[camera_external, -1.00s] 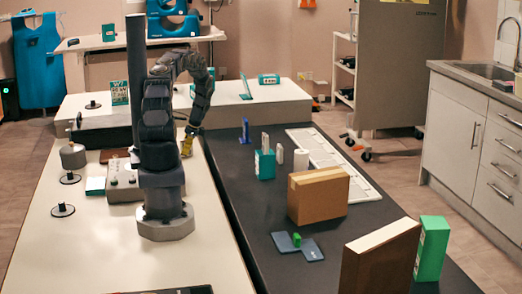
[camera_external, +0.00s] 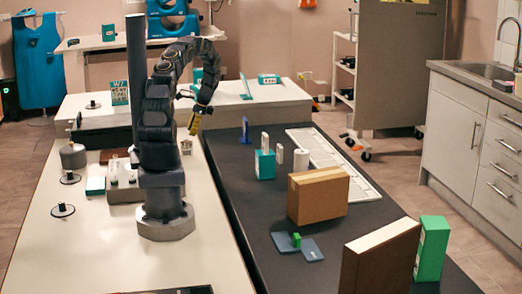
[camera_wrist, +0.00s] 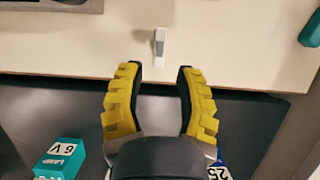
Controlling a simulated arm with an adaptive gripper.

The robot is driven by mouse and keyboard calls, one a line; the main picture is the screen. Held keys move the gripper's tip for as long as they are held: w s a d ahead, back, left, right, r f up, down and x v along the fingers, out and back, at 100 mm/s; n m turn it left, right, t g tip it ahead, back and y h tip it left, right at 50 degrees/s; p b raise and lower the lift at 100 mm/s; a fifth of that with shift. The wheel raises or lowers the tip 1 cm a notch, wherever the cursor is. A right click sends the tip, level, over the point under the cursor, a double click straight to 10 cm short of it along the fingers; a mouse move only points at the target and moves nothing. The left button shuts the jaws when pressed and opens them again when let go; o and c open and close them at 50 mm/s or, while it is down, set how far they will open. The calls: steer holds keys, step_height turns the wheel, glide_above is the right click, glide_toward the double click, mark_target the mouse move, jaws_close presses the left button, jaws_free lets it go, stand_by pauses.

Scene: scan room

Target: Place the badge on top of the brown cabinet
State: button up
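My gripper (camera_external: 194,123) is raised above the seam between the white table and the dark table. In the wrist view its yellow fingers (camera_wrist: 159,92) are apart with nothing between them. A small white upright piece (camera_wrist: 160,45) stands on the white table ahead of the fingertips. In the external view a small pale piece (camera_external: 186,147) stands near the white table's edge, below my gripper. It may be the badge; its face is too small to read. A brown cabinet-like block with a white top (camera_external: 378,258) stands at the front right of the dark table.
A cardboard box (camera_external: 318,196) stands mid dark table, with a teal box (camera_external: 265,163) and a white roll (camera_external: 301,160) behind it. A green box (camera_external: 432,248) stands beside the brown block. A blue stand (camera_external: 245,130) is further back. Dark surface lies clear along the seam.

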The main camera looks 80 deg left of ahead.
steer(key=shift+v, duration=1.95)
steer(key=w+d+r, duration=0.4)
steer(key=d+r, duration=0.1)
steer(key=d, duration=0.3)
steer(key=w+d+r+t+y, duration=0.1)
steer(key=w+d+r, duration=0.2)
steer(key=d+r, duration=0.35)
steer(key=w+d+r, duration=0.4)
steer(key=d, duration=0.5)
steer(key=s+d+r+t, duration=0.1)
steer(key=s+d+r, duration=0.1)
steer(key=d, duration=0.5)
steer(key=s+d+r, duration=0.1)
steer(key=s+d, duration=0.1)
steer(key=d, duration=0.4)
steer(key=s+d+h, duration=0.1)
steer(key=s+d, duration=0.9)
steer(key=d, duration=0.1)
steer(key=shift+s+d+t, duration=0.25)
steer(key=shift+d+t, duration=0.05)
